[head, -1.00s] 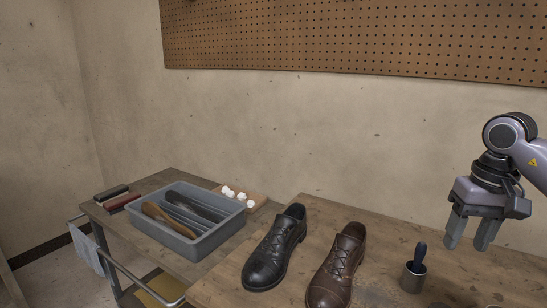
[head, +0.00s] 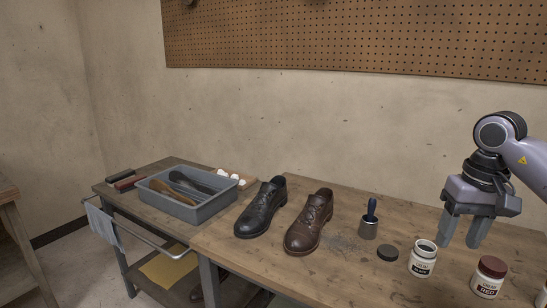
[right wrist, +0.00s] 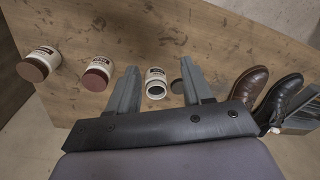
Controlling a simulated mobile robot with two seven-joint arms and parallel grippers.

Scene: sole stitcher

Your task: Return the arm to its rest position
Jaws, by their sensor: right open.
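My right gripper (head: 459,240) hangs at the right of the head view, fingers pointing down, open and empty above the workbench (head: 330,268). In the right wrist view its two fingers (right wrist: 158,70) are spread apart with nothing gripped between them. An open white cream jar (head: 423,262) stands near the fingers, with its dark lid (head: 387,253) lying beside it on the bench. That open jar also shows between the fingertips in the right wrist view (right wrist: 156,76), below them. My left gripper is not in view.
A jar marked red (head: 489,281) stands right of the open jar. The pegboard wall is behind.

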